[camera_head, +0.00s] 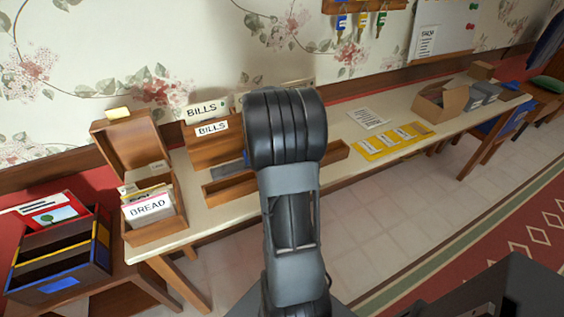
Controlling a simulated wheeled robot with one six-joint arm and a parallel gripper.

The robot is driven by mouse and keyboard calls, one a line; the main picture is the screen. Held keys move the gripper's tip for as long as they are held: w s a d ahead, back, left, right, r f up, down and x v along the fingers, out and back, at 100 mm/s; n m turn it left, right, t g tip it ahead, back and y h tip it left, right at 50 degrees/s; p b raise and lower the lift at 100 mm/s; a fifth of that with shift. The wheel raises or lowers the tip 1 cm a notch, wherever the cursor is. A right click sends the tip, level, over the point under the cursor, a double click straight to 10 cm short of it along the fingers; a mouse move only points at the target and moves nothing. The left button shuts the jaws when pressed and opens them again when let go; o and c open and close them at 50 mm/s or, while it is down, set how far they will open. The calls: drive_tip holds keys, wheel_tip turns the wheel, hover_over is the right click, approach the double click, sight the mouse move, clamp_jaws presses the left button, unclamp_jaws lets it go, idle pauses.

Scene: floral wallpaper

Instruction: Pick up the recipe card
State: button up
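A wooden card box (167,228) with its lid up stands at the left end of the long table. Several upright cards fill it, and the white front one (148,207) reads "BREAD". These look like recipe cards, but I cannot tell which single card the task names. My arm (290,200) rises through the middle of the view, to the right of the box and apart from it. I see only its links and a dark joint; no gripper fingers show.
A wooden bills holder (213,151) and a long low tray (231,188) stand right of the box, partly behind my arm. A yellow mat (372,153) with small cards and a cardboard box (441,104) lie farther right. A lower stand with a folder bin (62,283) is at left.

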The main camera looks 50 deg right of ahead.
clamp_jaws()
idle(0.6)
